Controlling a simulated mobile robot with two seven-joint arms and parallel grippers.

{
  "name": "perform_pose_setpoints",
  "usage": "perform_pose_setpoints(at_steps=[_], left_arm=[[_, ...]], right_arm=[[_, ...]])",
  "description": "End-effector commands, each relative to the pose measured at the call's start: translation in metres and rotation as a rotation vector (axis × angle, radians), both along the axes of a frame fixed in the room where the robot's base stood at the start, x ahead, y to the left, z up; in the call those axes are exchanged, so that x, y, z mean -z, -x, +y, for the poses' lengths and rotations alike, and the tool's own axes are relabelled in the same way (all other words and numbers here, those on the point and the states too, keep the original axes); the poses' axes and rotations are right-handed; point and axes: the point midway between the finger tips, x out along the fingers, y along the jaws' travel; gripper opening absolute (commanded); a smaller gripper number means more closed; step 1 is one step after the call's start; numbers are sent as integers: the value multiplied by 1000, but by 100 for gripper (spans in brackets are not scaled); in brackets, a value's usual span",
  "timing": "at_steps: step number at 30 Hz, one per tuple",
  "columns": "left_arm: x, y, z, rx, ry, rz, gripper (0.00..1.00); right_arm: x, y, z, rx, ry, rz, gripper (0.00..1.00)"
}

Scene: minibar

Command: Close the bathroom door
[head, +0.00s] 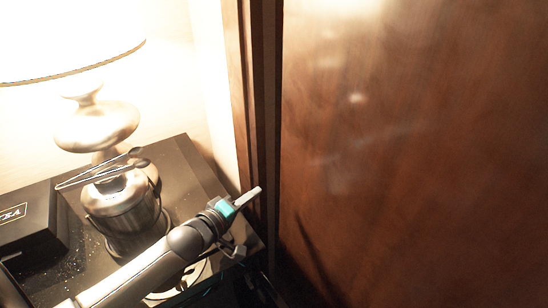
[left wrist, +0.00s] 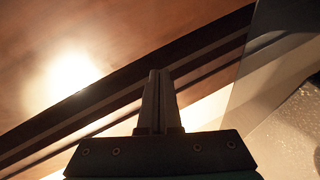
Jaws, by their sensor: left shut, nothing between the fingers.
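The bathroom door appears to be the large glossy brown wooden panel (head: 410,150) filling the right half of the head view. Dark upright frame strips (head: 262,110) run along its left edge; I cannot tell whether the panel is fully shut. My left gripper (head: 249,196) is shut and empty, its fingertips close to the frame strips low in the view. In the left wrist view, the shut fingers (left wrist: 158,88) point at the dark diagonal frame, with brown wood (left wrist: 100,35) beyond reflecting a bright light. Contact is unclear. My right gripper is out of view.
A dark cabinet top (head: 183,168) at left holds a lit lamp (head: 97,125), a metal ice bucket (head: 125,212) with tongs (head: 100,172), and a black box (head: 35,225). My left arm reaches across it. A pale wall (head: 212,70) stands behind.

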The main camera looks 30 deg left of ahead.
Motion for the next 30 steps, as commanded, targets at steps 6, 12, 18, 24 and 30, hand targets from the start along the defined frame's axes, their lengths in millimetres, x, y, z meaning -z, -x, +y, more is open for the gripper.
perform_pose_setpoints(at_steps=[6, 12, 18, 24, 30], left_arm=[[-35, -20, 33, 5, 253, -138, 0], [-49, -25, 43, 20, 350, -183, 0], [-50, -38, 41, 22, 359, -188, 0], [-50, -63, 36, 21, 357, -190, 0], [-50, -89, 30, 21, 359, -188, 0]], right_arm=[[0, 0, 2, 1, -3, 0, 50], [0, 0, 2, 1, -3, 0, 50], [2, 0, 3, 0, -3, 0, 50], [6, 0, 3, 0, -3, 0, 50], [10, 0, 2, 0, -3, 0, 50]])
